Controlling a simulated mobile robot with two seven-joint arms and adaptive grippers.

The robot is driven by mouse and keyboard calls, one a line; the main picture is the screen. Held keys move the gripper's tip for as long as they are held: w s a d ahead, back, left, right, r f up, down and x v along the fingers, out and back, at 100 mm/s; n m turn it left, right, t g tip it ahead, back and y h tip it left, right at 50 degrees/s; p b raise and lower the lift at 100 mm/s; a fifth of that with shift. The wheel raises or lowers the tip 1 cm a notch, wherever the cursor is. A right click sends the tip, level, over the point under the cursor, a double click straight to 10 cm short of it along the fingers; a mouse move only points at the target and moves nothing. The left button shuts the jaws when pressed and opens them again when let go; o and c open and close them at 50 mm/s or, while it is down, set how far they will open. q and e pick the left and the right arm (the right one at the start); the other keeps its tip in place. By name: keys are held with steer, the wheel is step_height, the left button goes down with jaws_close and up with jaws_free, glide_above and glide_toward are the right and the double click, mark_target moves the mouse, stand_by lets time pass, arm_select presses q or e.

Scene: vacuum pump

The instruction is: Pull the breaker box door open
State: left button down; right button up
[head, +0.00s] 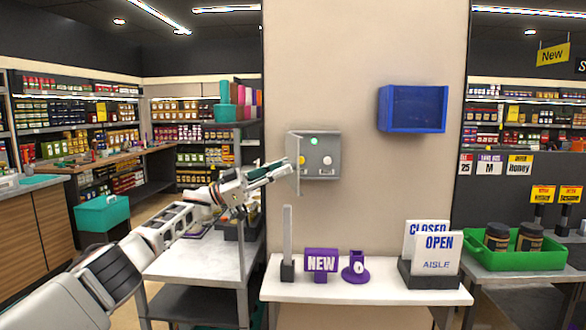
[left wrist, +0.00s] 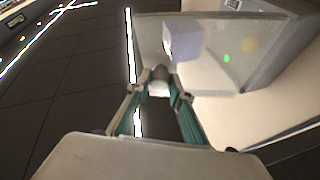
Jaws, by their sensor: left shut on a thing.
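The grey breaker box (head: 330,145) is on the beige wall, with green, yellow and pale round parts showing on its front. Its door (head: 296,172) is swung out at the box's left side and shows nearly edge-on. In the left wrist view, the grey door panel (left wrist: 215,75) fills the upper middle. My left gripper (head: 287,165) is at the door's outer side. In the left wrist view its fingers (left wrist: 160,90) are shut on a small rounded door handle (left wrist: 160,73). My right gripper is not in view.
A blue open box (head: 412,110) is on the wall to the right. Below, a white shelf (head: 365,292) holds a purple NEW sign (head: 321,262), a purple stand (head: 355,268) and OPEN/CLOSED signs (head: 435,255). The wall between is bare.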

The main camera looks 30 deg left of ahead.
arm_select(q)
steer(key=shift+s+a+g, duration=0.1)
steer(key=shift+a+g, duration=0.05)
steer(key=shift+g, duration=0.15)
stand_by(0.4)
steer(key=c, duration=1.8)
jaws_free()
steer(key=v, duration=1.2)
steer(key=shift+f, duration=0.15)
